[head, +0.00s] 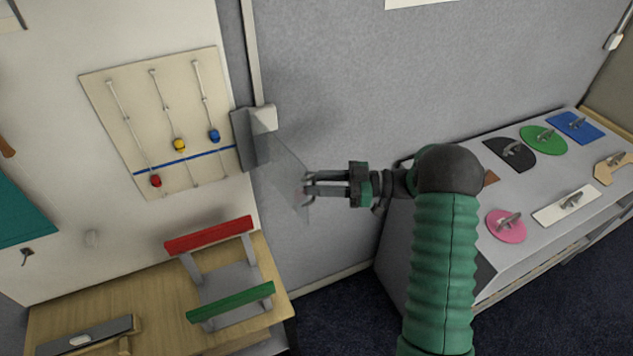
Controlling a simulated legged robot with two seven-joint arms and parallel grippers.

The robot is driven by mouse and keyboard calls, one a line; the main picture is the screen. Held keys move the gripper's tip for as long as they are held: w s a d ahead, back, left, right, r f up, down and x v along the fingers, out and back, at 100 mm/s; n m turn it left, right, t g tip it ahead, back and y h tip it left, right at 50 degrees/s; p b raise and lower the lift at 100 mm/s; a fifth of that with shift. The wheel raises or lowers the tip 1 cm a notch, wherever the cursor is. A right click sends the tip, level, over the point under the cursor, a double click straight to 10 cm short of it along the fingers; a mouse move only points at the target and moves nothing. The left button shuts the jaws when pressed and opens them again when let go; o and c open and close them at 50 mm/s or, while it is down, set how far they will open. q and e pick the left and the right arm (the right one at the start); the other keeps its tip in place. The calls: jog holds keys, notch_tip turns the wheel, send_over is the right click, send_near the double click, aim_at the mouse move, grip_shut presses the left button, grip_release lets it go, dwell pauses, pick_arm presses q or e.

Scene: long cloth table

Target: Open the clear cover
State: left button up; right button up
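The clear cover (280,158) is a see-through panel standing out at an angle from a grey box (250,138) on the wall, right of the slider board. My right gripper (308,184) comes in from the right at the cover's outer edge. Its two fingers show a gap between them, and the fingertips overlap the edge of the cover. I cannot tell whether they touch it. My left gripper is not in view.
A board with sliders (160,120) hangs on the white wall at left. Below it, a wooden table (130,285) carries a stand with red (210,235) and green (230,302) bars. A grey sloped board (460,235) with coloured shapes stands at right.

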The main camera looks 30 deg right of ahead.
jog(key=shift+s, duration=0.15)
jog(key=shift+s+d, duration=0.2)
jog(key=shift+d, duration=0.1)
jog(key=b+v, duration=0.4)
jog(key=v, duration=1.2)
jog(key=shift+b, duration=0.4)
jog(key=shift+w, duration=0.1)
jog(key=shift+d+f, duration=0.1)
